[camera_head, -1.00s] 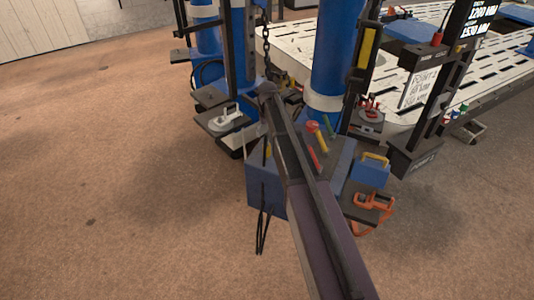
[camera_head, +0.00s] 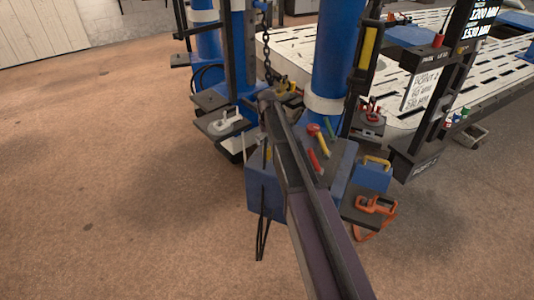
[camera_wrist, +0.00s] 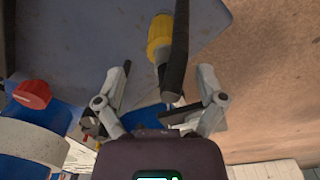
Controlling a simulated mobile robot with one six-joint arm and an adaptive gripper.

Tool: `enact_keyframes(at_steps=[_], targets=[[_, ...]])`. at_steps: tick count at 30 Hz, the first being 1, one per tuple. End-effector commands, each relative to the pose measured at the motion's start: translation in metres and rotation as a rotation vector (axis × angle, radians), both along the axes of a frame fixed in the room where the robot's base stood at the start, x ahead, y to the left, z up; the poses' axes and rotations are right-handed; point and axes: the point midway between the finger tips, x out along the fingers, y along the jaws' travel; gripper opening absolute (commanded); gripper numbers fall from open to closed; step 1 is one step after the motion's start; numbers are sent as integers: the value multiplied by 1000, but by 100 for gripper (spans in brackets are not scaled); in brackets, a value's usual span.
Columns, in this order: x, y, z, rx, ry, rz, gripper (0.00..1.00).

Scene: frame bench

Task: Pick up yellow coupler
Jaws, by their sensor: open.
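The yellow coupler (camera_wrist: 160,38) shows at the upper middle of the wrist view, beside a dark hose and against the blue-grey bench surface. A short dark part extends from it down between the fingers. My gripper (camera_wrist: 166,76) is open, with one finger on each side of that dark part; no grip on the coupler shows. In the head view, a small yellow patch (camera_head: 268,153), seemingly the coupler, shows beside my arm at the blue cabinet. The gripper's fingers are hidden by my arm in the head view.
A red knob (camera_wrist: 32,94) is left of the fingers in the wrist view. Red, yellow and green tools (camera_head: 318,140) lie on the cabinet top. A blue box (camera_head: 372,174) and an orange clamp (camera_head: 376,205) stand to its right. The floor (camera_head: 120,200) at left is clear.

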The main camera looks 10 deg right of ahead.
Motion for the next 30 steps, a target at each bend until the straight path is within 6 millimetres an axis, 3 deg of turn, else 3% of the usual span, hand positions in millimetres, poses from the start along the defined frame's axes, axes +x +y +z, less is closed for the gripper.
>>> enact_keyframes(at_steps=[15,30], targets=[[-5,4,-41,0,0,0,89],[-5,4,-46,0,0,0,89]])
